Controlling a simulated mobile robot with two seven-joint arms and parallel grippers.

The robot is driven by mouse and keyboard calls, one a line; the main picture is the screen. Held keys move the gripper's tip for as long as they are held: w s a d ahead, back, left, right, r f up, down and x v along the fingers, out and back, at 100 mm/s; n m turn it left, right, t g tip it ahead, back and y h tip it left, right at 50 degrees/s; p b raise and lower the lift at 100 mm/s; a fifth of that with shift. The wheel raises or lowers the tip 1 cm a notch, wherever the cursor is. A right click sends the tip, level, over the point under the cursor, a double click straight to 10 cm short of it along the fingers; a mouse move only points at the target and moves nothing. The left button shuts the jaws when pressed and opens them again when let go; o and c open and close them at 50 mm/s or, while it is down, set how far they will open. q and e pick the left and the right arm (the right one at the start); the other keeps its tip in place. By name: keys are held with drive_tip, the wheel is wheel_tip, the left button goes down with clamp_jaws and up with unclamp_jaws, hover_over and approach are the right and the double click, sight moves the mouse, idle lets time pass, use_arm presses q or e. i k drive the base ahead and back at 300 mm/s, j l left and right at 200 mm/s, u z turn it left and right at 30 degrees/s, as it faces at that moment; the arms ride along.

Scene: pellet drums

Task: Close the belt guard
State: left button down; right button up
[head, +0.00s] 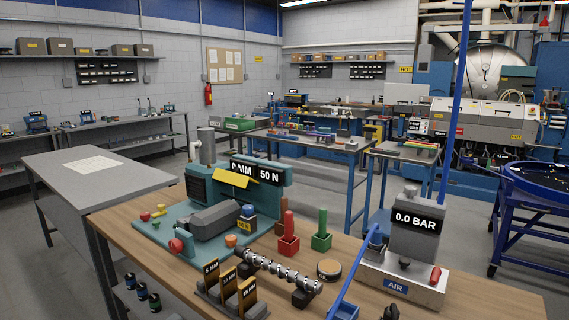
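A teal bench machine (198,222) stands on the left part of the wooden bench. A yellow plate (231,178), which looks like the belt guard, sits tilted at the top of this machine, in front of the black "0 MM" and "50 N" displays (257,173). A grey rounded housing (215,218) lies below it. Whether a belt runs beneath the plate cannot be seen. Neither of my grippers can be made out in the head view.
On the wooden bench (480,298) stand a camshaft-like metal shaft (277,268), black-and-yellow gauge blocks (229,285), red (288,240) and green (321,236) handled tools, and a "0.0 BAR" air unit (414,232). A grey table (95,175) stands to the left.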

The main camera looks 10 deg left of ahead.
sight(229, 177)
drive_tip(key=j+z, duration=0.4)
drive_tip(key=k+j+z, duration=0.1)
drive_tip(key=j+z, duration=0.3)
drive_tip(key=k+j+z, duration=0.1)
drive_tip(key=j, duration=0.2)
drive_tip(key=j+z, duration=0.15)
drive_tip(key=j, duration=0.15)
drive_tip(key=k+j+z, duration=0.1)
drive_tip(key=k+j, duration=0.15)
drive_tip(key=j, duration=0.2)
drive_tip(key=k+j, duration=0.15)
drive_tip(key=j, duration=0.15)
drive_tip(key=k+j+z, duration=0.1)
drive_tip(key=j, duration=0.25)
